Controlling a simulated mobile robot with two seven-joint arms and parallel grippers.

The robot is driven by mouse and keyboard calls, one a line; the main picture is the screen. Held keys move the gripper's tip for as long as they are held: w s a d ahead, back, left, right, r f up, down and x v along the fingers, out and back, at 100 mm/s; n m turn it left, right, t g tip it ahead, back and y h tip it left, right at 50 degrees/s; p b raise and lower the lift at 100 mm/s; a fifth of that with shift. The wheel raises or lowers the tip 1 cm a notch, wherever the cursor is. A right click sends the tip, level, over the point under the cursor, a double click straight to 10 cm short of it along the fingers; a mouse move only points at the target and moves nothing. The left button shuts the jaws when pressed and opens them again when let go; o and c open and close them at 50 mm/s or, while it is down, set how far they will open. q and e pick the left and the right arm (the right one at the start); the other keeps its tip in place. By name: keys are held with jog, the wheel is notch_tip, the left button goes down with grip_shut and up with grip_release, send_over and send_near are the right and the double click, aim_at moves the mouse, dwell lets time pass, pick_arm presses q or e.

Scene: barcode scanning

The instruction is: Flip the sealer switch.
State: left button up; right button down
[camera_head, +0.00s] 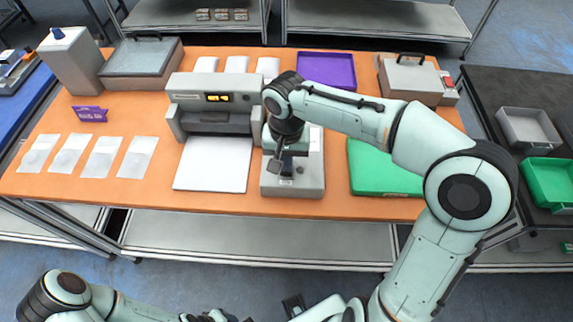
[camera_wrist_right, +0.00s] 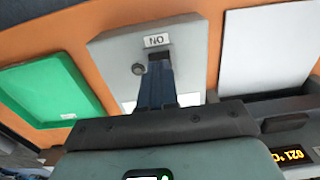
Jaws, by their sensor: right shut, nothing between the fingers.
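A grey box-shaped unit (camera_head: 307,183) stands near the front of the orange table; in the right wrist view its face (camera_wrist_right: 115,45) bears an "ON" label (camera_wrist_right: 156,41) and a small round knob (camera_wrist_right: 138,69). My right gripper (camera_head: 279,168) is shut and empty, pointing down over this unit. Its fingers (camera_wrist_right: 158,62) reach close to the label and knob; contact cannot be told. They may hide part of the switch. A grey machine with a lit yellow display (camera_head: 217,98) stands left of the unit.
White packets (camera_head: 73,155) lie at the left. A purple tray (camera_head: 328,69) and grey cases (camera_head: 410,80) stand at the back. Open orange surface lies between packets and plate.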

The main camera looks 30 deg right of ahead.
pick_arm(q)
jog(key=shift+s+f+b, duration=0.4)
jog(key=shift+f+b, duration=0.25)
jog(key=shift+f, duration=0.1)
pick_arm(e)
jog(key=shift+f, duration=1)
pick_arm(q)
jog(key=shift+r, duration=0.15)
pick_arm(e)
jog(key=shift+r, duration=0.1)
jog(key=shift+r+p, duration=1.15)
jog(key=shift+r, duration=0.45)
jog(key=shift+r+p, duration=1.05)
jog(key=shift+r, duration=0.8)
pick_arm(q)
jog(key=w+r, duration=0.3)
jog(key=r, duration=0.2)
jog(key=shift+w, duration=0.35)
jog(key=shift+s+r, duration=0.1)
